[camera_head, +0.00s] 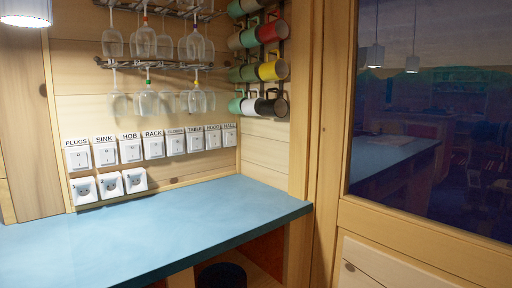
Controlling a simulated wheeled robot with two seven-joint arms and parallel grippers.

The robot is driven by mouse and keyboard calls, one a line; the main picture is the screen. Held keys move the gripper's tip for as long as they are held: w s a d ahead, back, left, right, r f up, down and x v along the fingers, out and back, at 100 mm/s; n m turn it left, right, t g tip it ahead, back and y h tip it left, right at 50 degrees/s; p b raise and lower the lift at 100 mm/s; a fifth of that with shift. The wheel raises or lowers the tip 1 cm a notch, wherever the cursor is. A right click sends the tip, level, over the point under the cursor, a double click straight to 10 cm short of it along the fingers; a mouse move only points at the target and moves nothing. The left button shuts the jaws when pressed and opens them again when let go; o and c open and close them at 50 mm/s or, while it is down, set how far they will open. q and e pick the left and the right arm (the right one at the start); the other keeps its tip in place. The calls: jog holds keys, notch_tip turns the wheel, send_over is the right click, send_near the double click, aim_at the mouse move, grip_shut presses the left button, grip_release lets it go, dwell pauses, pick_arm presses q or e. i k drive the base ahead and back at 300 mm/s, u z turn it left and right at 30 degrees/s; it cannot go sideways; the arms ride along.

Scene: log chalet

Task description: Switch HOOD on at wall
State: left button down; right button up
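A row of white, labelled wall switches runs along the log wall above the blue worktop. The switch whose label appears to read HOOD (213,138) is near the right end of the row, between the TABLE switch (195,140) and the last switch, which seems to read HALL (229,135). Its label is small and blurred, and I cannot tell its rocker's position. Farther left are the PLUGS (79,156), SINK (105,153), HOB (130,149) and RACK (153,147) switches. Neither of my grippers is in view.
The blue worktop (170,225) is bare below the switches. White sockets (83,190) sit under the left switches. Wine glasses (145,42) hang from racks above, with colored mugs (272,70) to their right. A wooden post and dark window (430,120) stand at right.

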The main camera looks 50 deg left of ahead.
aim_at(214, 142)
jog(key=k, duration=0.9)
jog(key=u, duration=0.75)
jog(key=i, duration=0.35)
jog(key=u, duration=0.05)
